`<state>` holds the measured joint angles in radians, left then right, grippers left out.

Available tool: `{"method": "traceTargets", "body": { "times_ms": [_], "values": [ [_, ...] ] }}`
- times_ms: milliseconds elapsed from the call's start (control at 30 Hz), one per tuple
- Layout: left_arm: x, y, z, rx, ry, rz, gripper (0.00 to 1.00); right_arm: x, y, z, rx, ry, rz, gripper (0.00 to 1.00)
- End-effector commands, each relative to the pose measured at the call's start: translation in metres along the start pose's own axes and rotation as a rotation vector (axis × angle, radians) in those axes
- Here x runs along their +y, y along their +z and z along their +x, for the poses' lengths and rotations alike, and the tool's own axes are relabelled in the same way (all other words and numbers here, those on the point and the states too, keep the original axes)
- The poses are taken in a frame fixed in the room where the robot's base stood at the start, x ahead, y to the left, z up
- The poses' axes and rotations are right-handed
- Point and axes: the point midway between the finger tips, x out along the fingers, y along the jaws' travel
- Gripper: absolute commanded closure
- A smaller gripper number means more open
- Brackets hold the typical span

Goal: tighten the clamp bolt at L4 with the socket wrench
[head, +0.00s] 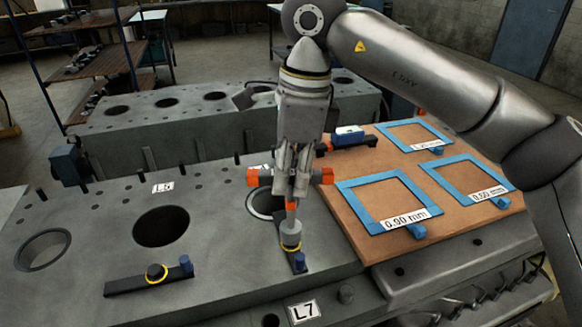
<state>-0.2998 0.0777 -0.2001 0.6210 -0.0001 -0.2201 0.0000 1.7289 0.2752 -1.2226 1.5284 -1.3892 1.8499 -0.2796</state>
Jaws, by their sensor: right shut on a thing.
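My right gripper (291,190) comes down from above and is shut on the socket wrench, which has a crossbar with orange ends. The wrench's grey socket (291,229) points down, upright, over a yellow-ringed spot on a dark clamp bar (300,265) with a blue end piece. The socket hides the bolt head there, and I cannot tell how fully it sits on it. This clamp is beside a round bore (262,203), partly hidden by the gripper. A mostly covered white label (264,168) behind the gripper cannot be read. My left gripper is not in view.
A second clamp bar (130,284) lies left, near the L5 label (163,187). The L7 label (304,311) is at the front. A brown board (350,215) on the right carries blue frames (344,205) and a dark block with a blue-and-white piece (348,135).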

Motion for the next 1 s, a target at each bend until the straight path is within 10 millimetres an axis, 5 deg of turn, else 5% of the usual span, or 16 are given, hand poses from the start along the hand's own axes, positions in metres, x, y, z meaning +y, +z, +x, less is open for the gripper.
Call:
{"method": "traceTargets", "body": {
  "times_ms": [1000],
  "values": [
    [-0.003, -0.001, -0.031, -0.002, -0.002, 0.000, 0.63, 0.001, 0.002, -0.001, -0.001, 0.083, -0.697, 1.00]
  ]
}}
